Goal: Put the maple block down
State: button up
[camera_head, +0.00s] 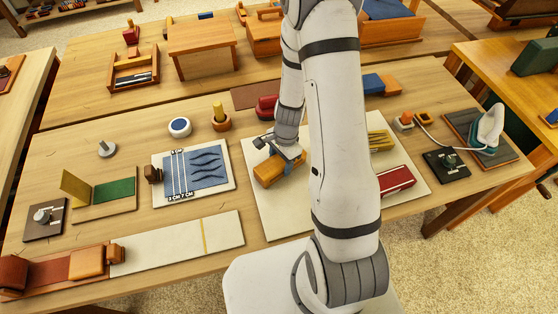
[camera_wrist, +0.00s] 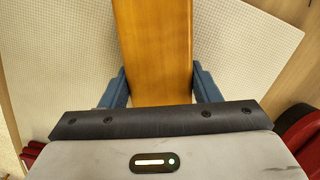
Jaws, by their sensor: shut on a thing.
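The maple block (camera_head: 268,173) is an orange-tan wooden block. In the head view it is at the middle of the table, over the left part of a cream board (camera_head: 270,217). My gripper (camera_head: 288,164) is shut on the block, with blue fingers on either side of it. In the wrist view the block (camera_wrist: 153,50) runs up between the two fingers (camera_wrist: 155,88), over a dotted, pale board (camera_wrist: 60,50). I cannot tell whether the block touches the board. My arm hides the middle of the board.
A yellow block (camera_head: 380,140) and a red block (camera_head: 397,181) lie on the board's right side. A red item (camera_head: 266,107) stands behind the board. A blue cloth panel (camera_head: 196,171) lies to the left, and an iron (camera_head: 489,128) stands on the right.

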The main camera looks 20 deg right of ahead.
jog(key=shift+f, duration=0.1)
jog(key=o, duration=1.2)
jog(key=shift+o, duration=0.2)
notch_tip(320, 180, up, 12)
jog(key=d, duration=0.2)
jog(key=s+a+r+n+t, duration=0.1)
jog(key=s+r+n+t, duration=0.1)
jog(key=s+r+n, duration=0.4)
jog(key=s+a+r+n+t+h, duration=0.1)
jog(key=s+r+n+t, duration=0.1)
jog(key=s+r+n, duration=0.5)
jog(key=shift+s+r+n+h+b, duration=0.35)
jog(key=shift+s+r, duration=0.45)
jog(key=shift+r, duration=2.55)
